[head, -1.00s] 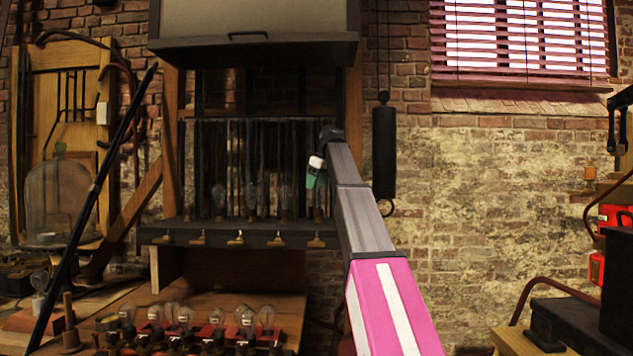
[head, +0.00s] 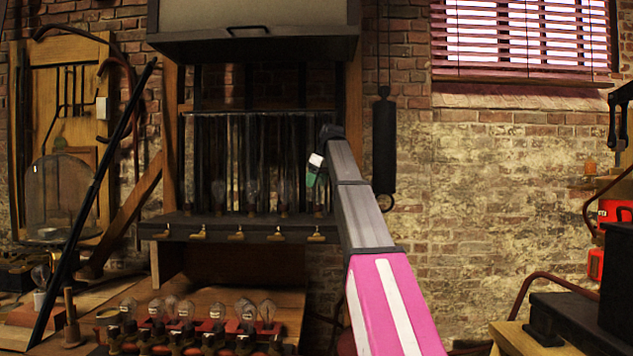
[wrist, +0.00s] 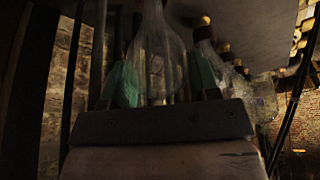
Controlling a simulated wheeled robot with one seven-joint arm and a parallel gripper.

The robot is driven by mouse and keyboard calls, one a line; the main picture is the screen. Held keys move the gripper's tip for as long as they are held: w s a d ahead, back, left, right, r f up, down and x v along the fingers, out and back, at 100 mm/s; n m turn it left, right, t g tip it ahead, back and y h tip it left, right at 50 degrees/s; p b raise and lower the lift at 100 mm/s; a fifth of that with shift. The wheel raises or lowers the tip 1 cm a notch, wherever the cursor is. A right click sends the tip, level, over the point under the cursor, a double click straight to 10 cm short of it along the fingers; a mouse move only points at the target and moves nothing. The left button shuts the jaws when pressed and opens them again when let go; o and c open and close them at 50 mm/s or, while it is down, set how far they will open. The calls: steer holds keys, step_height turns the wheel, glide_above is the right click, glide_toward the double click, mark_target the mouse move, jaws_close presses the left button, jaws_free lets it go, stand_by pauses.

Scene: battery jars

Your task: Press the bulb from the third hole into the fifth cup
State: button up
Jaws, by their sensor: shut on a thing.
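My gripper (head: 316,170) is at the right end of the dark cabinet shelf (head: 225,229), its green pads partly hidden by my arm. In the wrist view, my gripper (wrist: 160,85) has a green pad on each side of a clear glass bulb (wrist: 156,50) and is shut on it. The bulb's base and the fifth cup are hidden, so I cannot tell whether they touch. Several clear bulbs (head: 219,192) stand upright along the shelf. Another bulb (wrist: 235,92) shows right of the held one. Below, several bulbs (head: 245,310) stand in a red rack (head: 205,326).
Thin upright rods or glass edges (head: 205,155) stand close around the shelf bulbs. A raised cabinet door (head: 253,48) hangs above. Brass tabs (head: 236,235) line the shelf front. A black cylinder (head: 384,148) hangs right of my arm. A slanted black pole (head: 95,200) stands left.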

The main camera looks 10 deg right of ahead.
steer(key=shift+f, duration=0.75)
stand_by(0.7)
steer(key=o, duration=1.1)
steer(key=shift+r, duration=0.15)
steer(key=shift+d+r, duration=0.15)
steer(key=shift+r, duration=0.2)
steer(key=v, duration=1)
steer(key=shift+s, duration=0.15)
steer(key=shift+s+f, duration=0.1)
